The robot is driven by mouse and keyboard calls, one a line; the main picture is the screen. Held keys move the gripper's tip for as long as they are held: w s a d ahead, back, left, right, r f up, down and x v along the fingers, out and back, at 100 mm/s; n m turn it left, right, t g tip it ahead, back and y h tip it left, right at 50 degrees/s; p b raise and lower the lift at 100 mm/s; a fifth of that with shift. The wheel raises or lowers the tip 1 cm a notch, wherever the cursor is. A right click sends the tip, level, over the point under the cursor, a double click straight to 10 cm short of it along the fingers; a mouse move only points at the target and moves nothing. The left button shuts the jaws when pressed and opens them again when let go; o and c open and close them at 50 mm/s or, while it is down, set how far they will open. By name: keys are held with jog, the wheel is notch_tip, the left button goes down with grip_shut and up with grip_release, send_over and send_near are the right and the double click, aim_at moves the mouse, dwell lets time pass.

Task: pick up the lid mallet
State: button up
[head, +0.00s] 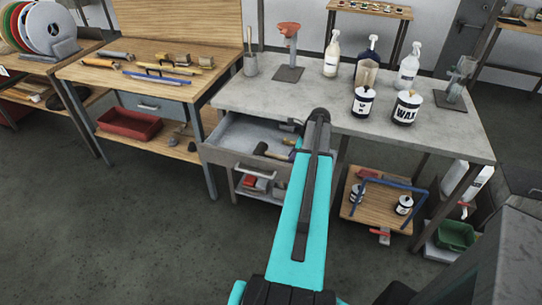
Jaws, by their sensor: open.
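A mallet-like tool (262,149) with a dark head and a light handle lies in the open drawer (228,141) under the grey-topped bench. I take it for the lid mallet, but it is small here. My arm reaches forward over the drawer's right side. A grey part of my gripper (291,125) shows left of the arm's far end, above the back right of the drawer. It is open, apart from the mallet, which lies to its left and nearer. The arm hides most of the gripper and the drawer's right end.
On the grey bench (345,120) stand wax tins (406,107), spray bottles (408,68) and a red-topped stand (289,50). A wooden bench (90,75) with tools is left. Floor in front is clear.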

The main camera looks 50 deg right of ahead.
grip_shut()
dwell(0.3)
jog(key=shift+r, duration=0.1)
notch_tip(320, 180, up, 10)
jog(key=b, duration=0.2)
dwell(0.7)
dwell(0.5)
